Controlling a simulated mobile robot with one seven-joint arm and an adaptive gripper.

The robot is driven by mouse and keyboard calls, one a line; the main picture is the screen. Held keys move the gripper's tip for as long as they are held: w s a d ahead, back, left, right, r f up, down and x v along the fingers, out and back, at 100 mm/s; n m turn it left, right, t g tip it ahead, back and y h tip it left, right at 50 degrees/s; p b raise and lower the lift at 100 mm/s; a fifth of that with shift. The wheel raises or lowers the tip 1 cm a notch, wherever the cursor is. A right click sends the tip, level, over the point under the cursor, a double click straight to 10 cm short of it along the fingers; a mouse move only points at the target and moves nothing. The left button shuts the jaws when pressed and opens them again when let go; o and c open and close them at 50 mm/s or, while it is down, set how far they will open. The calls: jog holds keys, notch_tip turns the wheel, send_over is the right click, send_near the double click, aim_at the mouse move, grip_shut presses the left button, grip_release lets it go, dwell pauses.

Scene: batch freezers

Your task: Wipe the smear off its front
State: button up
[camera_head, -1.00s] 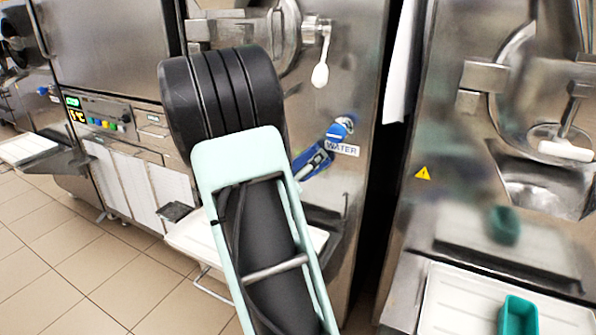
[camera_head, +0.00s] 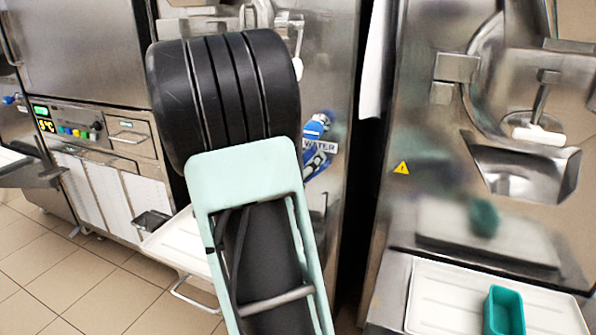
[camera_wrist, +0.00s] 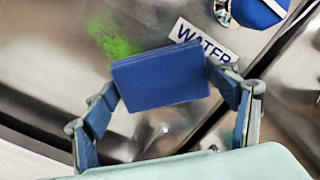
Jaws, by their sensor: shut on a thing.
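A green smear (camera_wrist: 113,38) is on the steel front of the machine in the wrist view, up and left of the block I hold. My gripper (camera_wrist: 165,84) is shut on a blue block (camera_wrist: 160,77), like a sponge, with a finger at each side. The block is in front of the steel; I cannot tell whether it touches. The block's upper right corner is close to the WATER label (camera_wrist: 203,41). In the head view my gripper (camera_head: 317,160) is by that label, and I cannot make out the smear there.
A blue tap knob (camera_wrist: 262,10) is just above the label. A white tray (camera_head: 170,240) juts out low on this machine. On the right, another machine has a white tray (camera_head: 425,300) with a teal container (camera_head: 503,312). A dark gap separates the machines.

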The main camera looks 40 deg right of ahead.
jog(key=w+a, duration=0.4)
jog(key=w, duration=0.6)
dwell(0.8)
jog(key=shift+a, duration=0.15)
jog(key=shift+v, duration=2.95)
jog(key=shift+s, duration=0.1)
jog(key=v, duration=0.2)
jog(key=shift+s+a, duration=0.15)
jog(key=shift+a, duration=0.25)
